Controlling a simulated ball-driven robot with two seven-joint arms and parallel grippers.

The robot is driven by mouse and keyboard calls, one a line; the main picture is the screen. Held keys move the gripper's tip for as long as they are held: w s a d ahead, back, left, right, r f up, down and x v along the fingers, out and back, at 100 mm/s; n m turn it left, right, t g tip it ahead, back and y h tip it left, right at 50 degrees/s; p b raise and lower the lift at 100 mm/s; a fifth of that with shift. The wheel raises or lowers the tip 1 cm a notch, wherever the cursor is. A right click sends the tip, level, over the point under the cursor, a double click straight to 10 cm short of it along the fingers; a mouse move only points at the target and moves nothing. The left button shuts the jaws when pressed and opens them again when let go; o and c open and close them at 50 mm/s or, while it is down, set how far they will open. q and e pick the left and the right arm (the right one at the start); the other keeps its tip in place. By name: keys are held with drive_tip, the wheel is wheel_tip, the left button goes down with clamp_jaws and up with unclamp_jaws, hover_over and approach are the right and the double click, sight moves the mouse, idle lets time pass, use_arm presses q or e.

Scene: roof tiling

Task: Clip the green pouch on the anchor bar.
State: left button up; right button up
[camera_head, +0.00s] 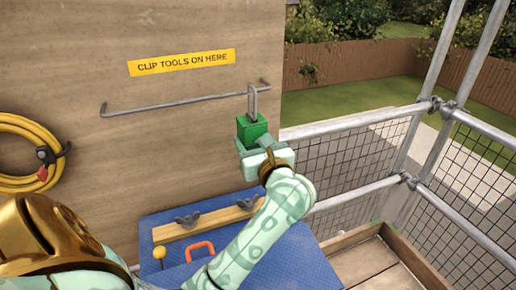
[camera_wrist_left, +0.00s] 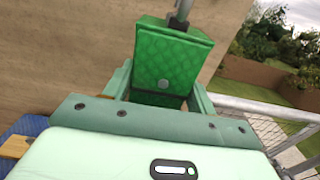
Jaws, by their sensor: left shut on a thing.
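The green pouch (camera_head: 251,130) hangs below a grey metal clip (camera_head: 252,103), just under the right part of the anchor bar (camera_head: 180,103). The clip overlaps the bar in the head view; I cannot tell whether it is hooked around it. My left gripper (camera_head: 254,143) is shut on the pouch from below and in front. In the left wrist view the pouch (camera_wrist_left: 172,56) stands upright between the fingers of the left gripper (camera_wrist_left: 160,92), with the clip's lower end (camera_wrist_left: 180,17) above it. The clip's upper part is out of that view. My right gripper is not in view.
The bar is fixed to a wooden wall under a yellow sign (camera_head: 181,63). A yellow hose coil (camera_head: 17,153) hangs at left. Below, a blue surface (camera_head: 307,262) holds a wooden strip with dark hooks (camera_head: 207,221) and an orange-handled item (camera_head: 200,246). Scaffold rails (camera_head: 350,123) stand at right.

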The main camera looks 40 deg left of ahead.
use_arm(q)
drive_tip(key=shift+w+a, duration=0.1)
drive_tip(key=shift+a, duration=0.1)
drive_tip(key=shift+d+r, duration=0.1)
drive_tip(key=shift+d, duration=0.05)
idle(0.4)
drive_tip(key=shift+a, duration=0.25)
drive_tip(key=shift+w+a, duration=0.3)
drive_tip(key=shift+a, duration=0.2)
drive_tip(key=shift+a, duration=0.1)
